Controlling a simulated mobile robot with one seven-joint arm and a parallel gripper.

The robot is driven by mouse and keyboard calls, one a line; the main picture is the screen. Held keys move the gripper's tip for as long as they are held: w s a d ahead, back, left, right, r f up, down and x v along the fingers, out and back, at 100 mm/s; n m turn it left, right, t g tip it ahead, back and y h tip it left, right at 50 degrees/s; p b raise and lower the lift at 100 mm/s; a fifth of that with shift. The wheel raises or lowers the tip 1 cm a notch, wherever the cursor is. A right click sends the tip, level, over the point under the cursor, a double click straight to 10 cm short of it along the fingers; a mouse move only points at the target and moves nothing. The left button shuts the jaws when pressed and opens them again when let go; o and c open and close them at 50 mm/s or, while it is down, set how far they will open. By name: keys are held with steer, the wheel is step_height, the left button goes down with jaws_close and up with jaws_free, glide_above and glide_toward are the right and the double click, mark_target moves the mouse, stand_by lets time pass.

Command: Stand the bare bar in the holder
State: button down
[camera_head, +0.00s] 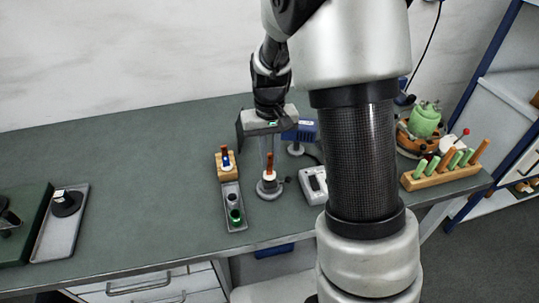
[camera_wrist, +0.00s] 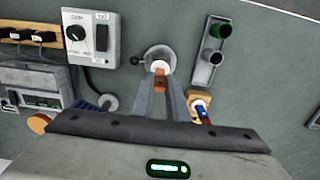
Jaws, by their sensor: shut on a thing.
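The bare bar (camera_head: 269,160) is copper-brown and upright, between the fingertips of my gripper (camera_head: 268,163). The wrist view shows the bar (camera_wrist: 160,82) between the two long fingers of my gripper (camera_wrist: 161,84), which are shut on it. The holder (camera_head: 268,190) is a round grey base with a white top, right below the bar. It also shows in the wrist view (camera_wrist: 152,52). The bar's lower end meets the white part in both views; I cannot tell how deep it sits.
A wooden block (camera_head: 221,172) with a blue-banded bar stands left of the holder, by a grey tray (camera_head: 241,222) with dark and green cups. A white control box (camera_head: 313,184) is at right. A wooden rack (camera_head: 440,179) of green and brown bars stands far right.

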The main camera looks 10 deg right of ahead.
steer(key=shift+f, duration=0.2)
steer(key=shift+f+b, duration=0.3)
steer(key=shift+b, duration=0.05)
steer(key=c, duration=1.6)
jaws_free()
steer(key=shift+c, duration=0.2)
step_height(320, 180, up, 18)
steer(key=p, duration=0.1)
steer(key=shift+f, duration=0.25)
steer(key=o, duration=0.3)
steer(key=shift+r+p, duration=1)
steer(key=shift+p, duration=0.05)
